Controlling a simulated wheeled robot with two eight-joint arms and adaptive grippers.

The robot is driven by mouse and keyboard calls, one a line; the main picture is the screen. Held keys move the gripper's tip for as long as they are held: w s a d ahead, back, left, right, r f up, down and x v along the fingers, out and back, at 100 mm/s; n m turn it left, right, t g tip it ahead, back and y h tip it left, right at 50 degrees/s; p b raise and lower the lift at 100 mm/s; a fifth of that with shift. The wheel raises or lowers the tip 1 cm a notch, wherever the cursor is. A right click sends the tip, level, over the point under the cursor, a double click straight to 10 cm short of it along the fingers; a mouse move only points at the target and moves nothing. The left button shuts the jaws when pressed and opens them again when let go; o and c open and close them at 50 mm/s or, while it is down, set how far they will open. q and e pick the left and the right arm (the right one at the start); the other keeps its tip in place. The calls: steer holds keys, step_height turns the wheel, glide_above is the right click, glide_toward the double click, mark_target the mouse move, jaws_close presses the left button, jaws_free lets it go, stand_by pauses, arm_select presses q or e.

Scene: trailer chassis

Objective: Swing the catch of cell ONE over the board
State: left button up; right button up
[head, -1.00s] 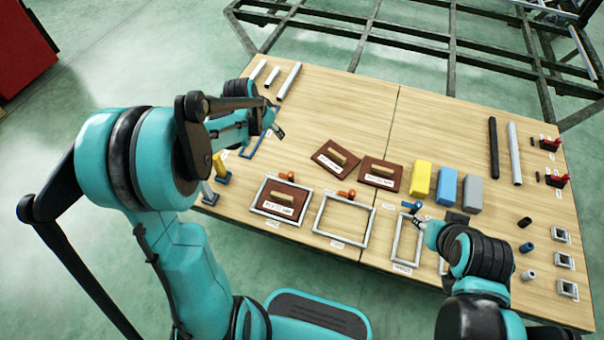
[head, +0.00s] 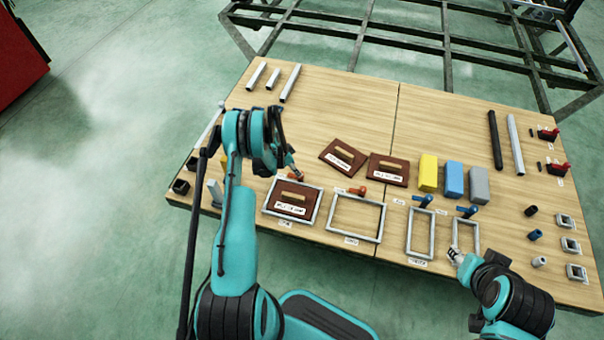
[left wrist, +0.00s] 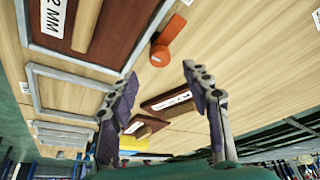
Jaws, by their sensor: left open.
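The first cell is a grey metal frame (head: 268,211) with a dark red-brown board (head: 284,190) inside; the board has a wooden handle and a white label. Its orange catch (head: 293,177) is at the frame's far side, partly hidden by my left gripper (head: 297,172). In the left wrist view the catch (left wrist: 168,42) lies outside the frame, clear of the board (left wrist: 118,30). My left gripper (left wrist: 160,74) is open, its fingertips just short of the catch and apart from it. My right gripper (head: 455,256) is by the rightmost empty frame; its jaws are too small to read.
An empty frame (head: 381,222) with an orange catch (head: 357,190) stands right of the first cell. Two narrower frames with blue catches follow. Two loose boards (head: 388,169) and yellow, blue and grey blocks (head: 428,173) lie behind. The table's far middle is clear.

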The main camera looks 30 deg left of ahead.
arm_select(q)
steer(key=b+x, duration=0.2)
steer(key=x, duration=0.4)
jaws_close()
